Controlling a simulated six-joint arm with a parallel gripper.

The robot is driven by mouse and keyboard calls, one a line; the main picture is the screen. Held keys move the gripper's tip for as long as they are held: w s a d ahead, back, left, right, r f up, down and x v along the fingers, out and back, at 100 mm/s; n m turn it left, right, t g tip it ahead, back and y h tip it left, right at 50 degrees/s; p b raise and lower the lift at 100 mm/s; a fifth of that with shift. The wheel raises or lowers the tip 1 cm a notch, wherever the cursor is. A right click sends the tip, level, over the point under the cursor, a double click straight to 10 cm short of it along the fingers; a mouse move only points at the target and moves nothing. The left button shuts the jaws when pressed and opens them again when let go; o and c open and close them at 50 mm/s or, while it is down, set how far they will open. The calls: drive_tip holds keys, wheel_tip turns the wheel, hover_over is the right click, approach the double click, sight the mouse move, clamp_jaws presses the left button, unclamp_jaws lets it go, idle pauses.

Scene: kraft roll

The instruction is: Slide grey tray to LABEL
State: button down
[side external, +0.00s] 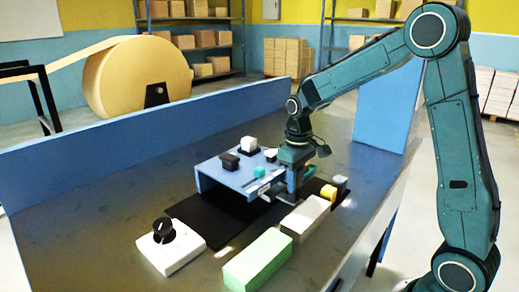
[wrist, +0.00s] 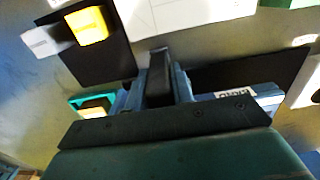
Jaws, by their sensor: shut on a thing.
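My gripper (side external: 286,186) reaches down at the front right edge of a blue raised stand (side external: 228,178). In the wrist view its two fingers (wrist: 159,88) are closed on a dark grey upright piece (wrist: 159,72), which looks like a handle. A grey part (side external: 274,194) shows low beside the fingers, under the stand's edge; it may be the grey tray, mostly hidden by the stand and my gripper. A small white plate with dark letters (wrist: 233,93) shows right of the fingers in the wrist view; I cannot read it surely.
A black mat (side external: 205,215) lies under the stand. A white block with a black knob (side external: 166,246), a green block (side external: 258,262) and a beige block (side external: 306,218) stand in front. A yellow block (side external: 328,192) is right. Small items sit on the stand. A blue wall (side external: 150,140) runs behind.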

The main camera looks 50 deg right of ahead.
drive_tip(key=shift+d, duration=1.6)
drive_tip(key=c, duration=1.2)
unclamp_jaws()
drive_tip(key=shift+r, duration=0.1)
drive_tip(key=shift+r, duration=0.2)
wheel_tip(320, 180, up, 13)
drive_tip(key=shift+r, duration=0.15)
